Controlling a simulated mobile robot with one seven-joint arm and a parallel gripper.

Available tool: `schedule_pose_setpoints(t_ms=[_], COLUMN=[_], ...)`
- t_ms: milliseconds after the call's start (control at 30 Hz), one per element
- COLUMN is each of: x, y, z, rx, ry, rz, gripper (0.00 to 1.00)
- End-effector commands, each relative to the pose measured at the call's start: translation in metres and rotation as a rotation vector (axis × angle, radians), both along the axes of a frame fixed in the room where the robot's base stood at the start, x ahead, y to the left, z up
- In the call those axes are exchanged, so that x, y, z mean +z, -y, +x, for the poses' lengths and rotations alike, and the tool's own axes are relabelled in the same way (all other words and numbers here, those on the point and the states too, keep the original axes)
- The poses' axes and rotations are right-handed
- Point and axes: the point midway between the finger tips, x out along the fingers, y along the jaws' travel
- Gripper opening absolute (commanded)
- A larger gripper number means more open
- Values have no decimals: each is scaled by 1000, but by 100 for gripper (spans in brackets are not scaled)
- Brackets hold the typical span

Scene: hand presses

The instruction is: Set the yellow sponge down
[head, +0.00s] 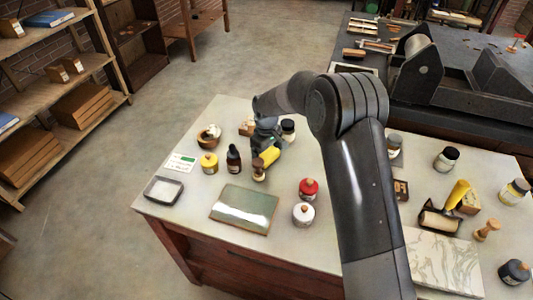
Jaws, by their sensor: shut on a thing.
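My gripper (265,148) is over the table's far left part, seen small and partly hidden by my own arm. It is shut on the yellow sponge (270,156), which shows as a small yellow piece at the fingers. A small wooden-handled tool (258,170) stands right below the sponge; I cannot tell whether they touch. The fingertips are hard to make out.
The pale table (180,212) holds a green-grey plate (244,209), a dark bottle (233,158), a yellow-lidded jar (209,163), a red-lidded jar (308,189), a white jar (303,213) and a shallow tray (163,190). Bare tabletop shows around the plate.

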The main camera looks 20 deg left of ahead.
Motion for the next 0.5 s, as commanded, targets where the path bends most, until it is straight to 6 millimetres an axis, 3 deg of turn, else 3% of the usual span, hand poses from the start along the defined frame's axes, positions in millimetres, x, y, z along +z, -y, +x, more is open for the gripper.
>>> schedule_pose_setpoints(t_ms=[267, 300, 433, 500], x=[-3, -2, -2, -2], y=[0, 0, 0, 0], z=[0, 0, 0, 0], rx=[0, 0, 0, 0], ry=[0, 0, 0, 0], rz=[-1, 0, 0, 0], gripper=[64, 89, 99, 100])
